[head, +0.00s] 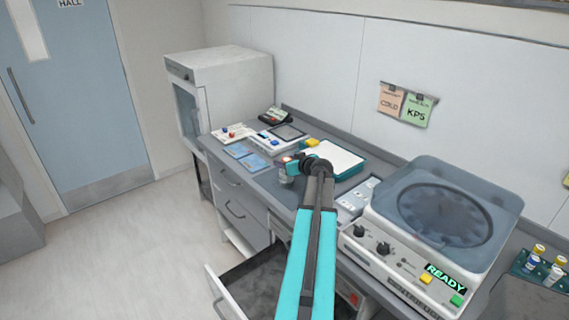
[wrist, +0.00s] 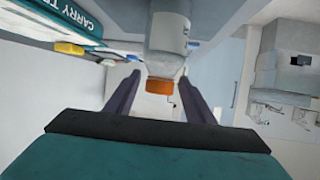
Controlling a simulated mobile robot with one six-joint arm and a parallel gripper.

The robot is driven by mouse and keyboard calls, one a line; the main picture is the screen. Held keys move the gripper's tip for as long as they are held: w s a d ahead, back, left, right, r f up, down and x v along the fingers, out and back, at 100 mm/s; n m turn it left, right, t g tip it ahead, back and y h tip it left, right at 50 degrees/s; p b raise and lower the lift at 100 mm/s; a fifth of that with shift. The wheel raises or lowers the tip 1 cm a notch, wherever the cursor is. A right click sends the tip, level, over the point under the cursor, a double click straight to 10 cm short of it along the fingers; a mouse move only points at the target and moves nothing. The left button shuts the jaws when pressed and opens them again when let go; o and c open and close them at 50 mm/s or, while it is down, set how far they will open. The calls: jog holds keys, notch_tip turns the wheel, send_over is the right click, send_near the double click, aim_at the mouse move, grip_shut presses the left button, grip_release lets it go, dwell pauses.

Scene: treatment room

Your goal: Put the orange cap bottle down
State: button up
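The orange cap bottle (head: 286,171) is upright at the counter's front edge in the head view, just left of my gripper. I cannot tell there whether its base touches the counter. In the wrist view its orange cap (wrist: 160,87) points down in the picture and its pale body runs up out of frame. My gripper (wrist: 159,78) has its two dark fingers apart, one on each side of the cap and neck, with a visible gap on both sides. My arm partly hides the gripper in the head view.
A teal-rimmed tray (head: 333,158) lies behind the bottle. A centrifuge (head: 440,215) stands to the right. An open drawer (head: 255,285) juts out below the counter.

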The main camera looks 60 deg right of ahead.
jog(key=shift+r+p, duration=0.2)
jog(key=shift+p, duration=0.1)
jog(key=shift+s+a+b, duration=0.15)
jog(key=shift+s+b, duration=0.15)
jog(key=b+v, duration=0.4)
jog(key=v, duration=0.7)
jog(key=shift+s, duration=0.2)
dwell(0.4)
